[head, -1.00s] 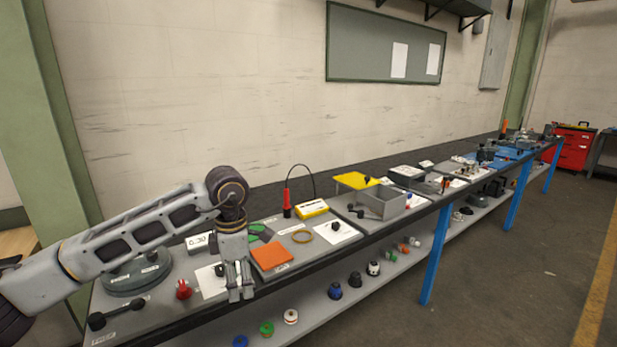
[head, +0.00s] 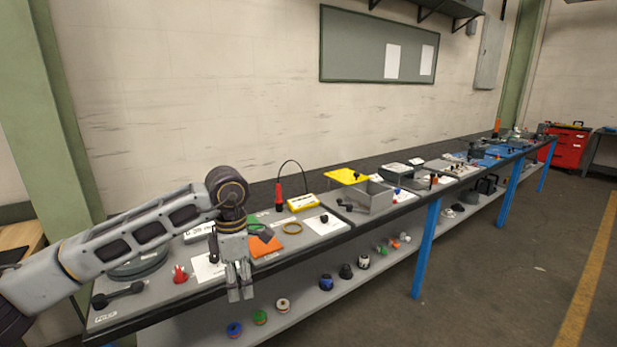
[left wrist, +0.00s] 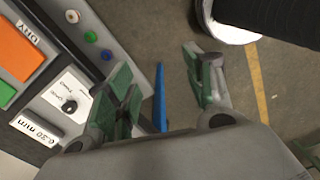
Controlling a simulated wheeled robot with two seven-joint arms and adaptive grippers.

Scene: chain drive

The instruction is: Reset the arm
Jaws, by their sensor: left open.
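My left arm comes in from the left in the head view, and its gripper (head: 240,283) points down over the front edge of the long workbench (head: 130,328). In the left wrist view the two fingers of this gripper (left wrist: 165,95) stand wide apart with green inner pads and nothing between them. Floor and a blue bench leg (left wrist: 159,100) show in the gap. My right gripper is in neither view.
An orange pad (head: 264,247), a red part (head: 180,274) and a black dumbbell-shaped part (head: 118,295) lie on the bench near my arm. A lower shelf (head: 300,303) holds several small spools. The floor (head: 490,270) to the right is clear.

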